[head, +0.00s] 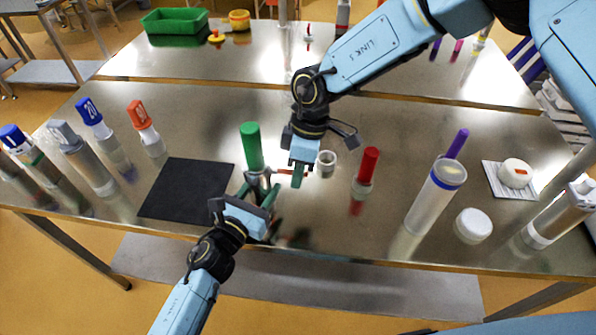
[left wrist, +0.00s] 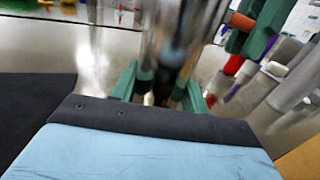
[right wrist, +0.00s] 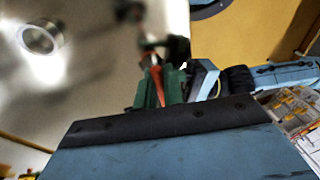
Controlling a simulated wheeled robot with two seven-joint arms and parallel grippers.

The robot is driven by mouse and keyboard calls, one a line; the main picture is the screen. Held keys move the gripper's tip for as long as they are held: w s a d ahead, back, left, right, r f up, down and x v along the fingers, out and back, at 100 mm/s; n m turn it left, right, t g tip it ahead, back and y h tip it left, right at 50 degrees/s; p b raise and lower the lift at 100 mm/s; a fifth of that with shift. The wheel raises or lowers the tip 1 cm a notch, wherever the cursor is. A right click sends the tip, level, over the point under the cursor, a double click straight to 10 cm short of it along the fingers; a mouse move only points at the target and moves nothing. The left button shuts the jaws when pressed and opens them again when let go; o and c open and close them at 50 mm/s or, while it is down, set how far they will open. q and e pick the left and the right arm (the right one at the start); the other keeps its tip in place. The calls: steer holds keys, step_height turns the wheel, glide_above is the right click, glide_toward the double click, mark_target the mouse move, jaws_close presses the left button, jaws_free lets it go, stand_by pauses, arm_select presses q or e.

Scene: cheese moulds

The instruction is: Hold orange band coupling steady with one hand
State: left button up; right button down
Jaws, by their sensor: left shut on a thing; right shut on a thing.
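My left gripper (head: 260,187) is shut on a small metallic coupling (head: 259,177) near the table's front middle. A green cylinder (head: 252,146) rises just above it; whether they are joined is unclear. In the left wrist view, a blurred shiny body (left wrist: 168,60) stands between the green fingers. My right gripper (head: 298,174) comes down from above, just right of the left one, shut on a thin orange-red piece (head: 285,171). That piece also shows between the fingers in the right wrist view (right wrist: 156,82), pointing toward the left gripper. The fingers hide much of both held things. An orange band is not clearly visible.
A black mat (head: 187,189) lies left. A small grey ring-shaped cup (head: 327,162) and a red-topped piece (head: 367,172) stand right of the grippers. A tall clear cylinder (head: 432,198) and a white round lid (head: 473,225) are farther right. Capped cylinders (head: 95,125) stand at left.

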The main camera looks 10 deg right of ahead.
steer(key=c, duration=1.5)
jaws_free()
steer(key=shift+c, duration=0.2)
steer(key=v, duration=1.2)
arm_select(q)
steer(key=o, duration=1.4)
steer(key=shift+c, duration=0.2)
